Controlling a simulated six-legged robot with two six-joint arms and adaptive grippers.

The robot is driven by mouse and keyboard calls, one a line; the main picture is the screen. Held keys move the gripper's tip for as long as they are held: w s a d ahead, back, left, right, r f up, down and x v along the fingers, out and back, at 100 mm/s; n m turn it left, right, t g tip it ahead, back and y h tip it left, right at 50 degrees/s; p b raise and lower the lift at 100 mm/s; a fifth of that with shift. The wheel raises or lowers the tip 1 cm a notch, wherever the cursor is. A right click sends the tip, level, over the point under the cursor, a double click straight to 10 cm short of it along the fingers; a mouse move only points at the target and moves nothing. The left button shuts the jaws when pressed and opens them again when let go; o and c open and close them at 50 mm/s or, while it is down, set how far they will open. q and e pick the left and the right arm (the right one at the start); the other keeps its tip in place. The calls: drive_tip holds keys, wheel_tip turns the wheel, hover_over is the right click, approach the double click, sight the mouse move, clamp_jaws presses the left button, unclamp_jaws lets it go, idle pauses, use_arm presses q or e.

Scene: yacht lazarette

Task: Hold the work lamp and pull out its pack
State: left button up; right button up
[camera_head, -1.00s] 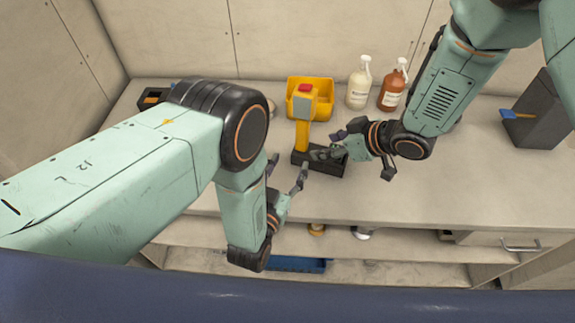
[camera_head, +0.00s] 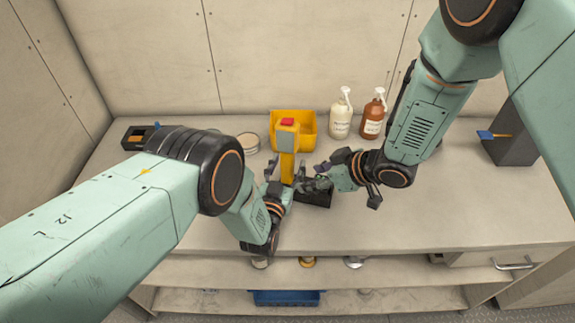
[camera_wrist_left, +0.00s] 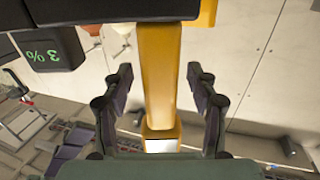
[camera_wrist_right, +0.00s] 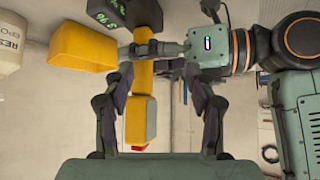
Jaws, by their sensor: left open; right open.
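The work lamp (camera_head: 287,165) stands upright on the counter, with a yellow handle, grey head and red top. A dark box (camera_head: 318,200) is at its foot. The marking also shows in the right wrist view (camera_wrist_right: 120,14). My left gripper (camera_head: 285,178) is open, its fingers on either side of the yellow handle (camera_wrist_left: 160,75). My right gripper (camera_head: 338,181) is open and empty, right of the lamp above the dark box.
A yellow bin (camera_head: 306,123) stands behind the lamp. A white bottle (camera_head: 341,120) and a brown bottle (camera_head: 372,120) are to its right. A black holder (camera_head: 513,145) is at far right, a small black box (camera_head: 143,136) at left. The counter's front (camera_head: 410,225) is clear.

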use_arm(q)
drive_tip(key=shift+w, duration=0.15)
clamp_jaws()
idle(0.6)
unclamp_jaws()
drive_tip(key=shift+s, duration=0.2)
idle(0.3)
drive_tip(key=shift+s+a, duration=0.2)
drive_tip(key=shift+s, duration=0.35)
drive_tip(key=shift+x, duration=0.8)
